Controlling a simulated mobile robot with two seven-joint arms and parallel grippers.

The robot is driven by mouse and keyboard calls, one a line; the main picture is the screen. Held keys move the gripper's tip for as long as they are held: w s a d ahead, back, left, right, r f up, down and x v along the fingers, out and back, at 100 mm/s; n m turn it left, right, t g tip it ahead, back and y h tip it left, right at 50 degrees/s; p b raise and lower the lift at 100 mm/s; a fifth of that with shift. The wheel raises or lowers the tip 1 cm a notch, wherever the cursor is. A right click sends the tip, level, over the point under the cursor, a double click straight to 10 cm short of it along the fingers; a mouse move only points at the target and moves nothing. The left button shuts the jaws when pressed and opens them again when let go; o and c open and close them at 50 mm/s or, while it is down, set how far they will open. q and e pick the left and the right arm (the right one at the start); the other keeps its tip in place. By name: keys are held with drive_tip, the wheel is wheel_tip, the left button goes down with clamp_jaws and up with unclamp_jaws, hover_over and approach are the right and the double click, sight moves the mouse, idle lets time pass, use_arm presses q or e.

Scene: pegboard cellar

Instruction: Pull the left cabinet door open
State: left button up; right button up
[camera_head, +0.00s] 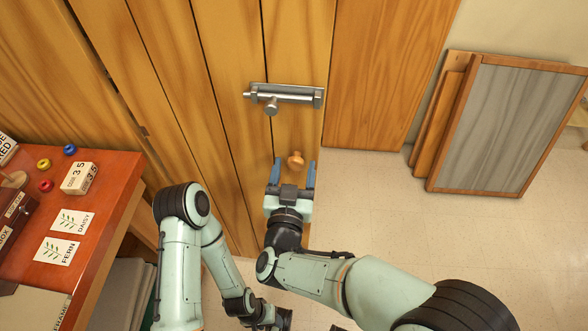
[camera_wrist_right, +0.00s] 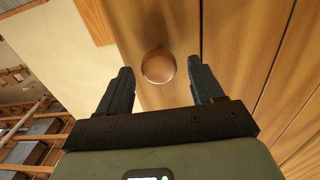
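The left cabinet door (camera_head: 232,60) is tall and planked in orange-brown wood. A round wooden knob (camera_head: 295,160) sits low near its right edge, and a silver sliding bolt (camera_head: 290,95) is mounted above it. My right gripper (camera_head: 294,168) is open, its two blue-grey fingers on either side of the knob in the head view. In the right wrist view the knob (camera_wrist_right: 158,66) shows between the spread fingertips, with clear gaps on both sides. My left gripper (camera_head: 276,318) is low at the bottom edge, partly cut off, its fingers unclear.
Another wooden panel (camera_head: 385,70) stands right of the door. Framed grey boards (camera_head: 505,125) lean on the wall at the right. A red-brown table (camera_head: 110,205) at the left holds cards, a small block and coloured rings. Pale floor (camera_head: 375,185) is clear right of the door.

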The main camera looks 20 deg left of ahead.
drive_tip(key=s+d, duration=0.2)
drive_tip(key=s, duration=1.1)
drive_tip(key=shift+d, duration=0.25)
